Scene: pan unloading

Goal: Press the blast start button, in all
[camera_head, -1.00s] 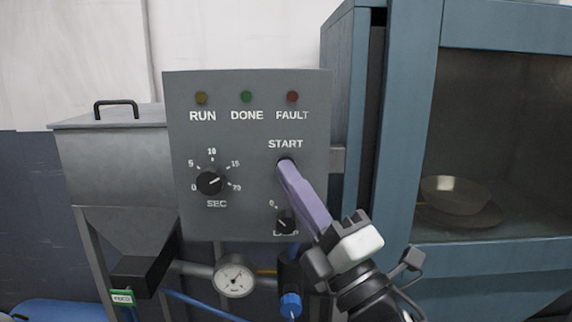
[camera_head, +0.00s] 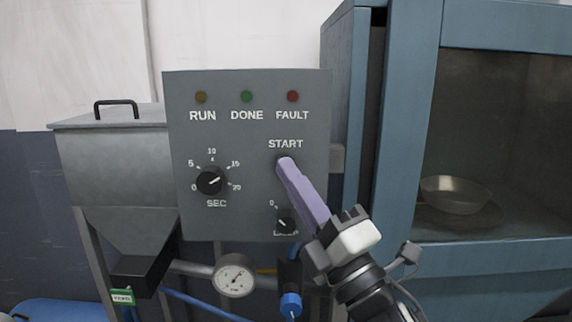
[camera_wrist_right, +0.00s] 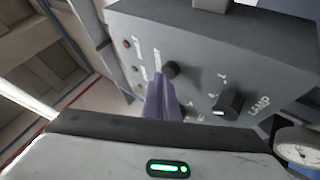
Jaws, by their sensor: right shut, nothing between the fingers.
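The grey control panel (camera_head: 250,215) faces me, with the START label (camera_head: 285,144) at its right. My right gripper (camera_head: 286,163) is shut and empty, its purple fingers pointing at the spot just below that label. The fingertips cover the start button in the head view. In the right wrist view the button (camera_wrist_right: 171,69) is a dark round knob, close beside the tips of the purple fingers (camera_wrist_right: 160,95). I cannot tell whether they touch it or whether it is pressed in. My left gripper is not in view.
The yellow, green and red lamps (camera_head: 292,97) look dim. A SEC dial (camera_head: 210,182) is at left; a small knob (camera_head: 286,224) sits just below the fingers. A gauge (camera_head: 234,275) hangs below. A blue cabinet (camera_head: 380,200) with a bowl (camera_head: 455,195) inside stands right.

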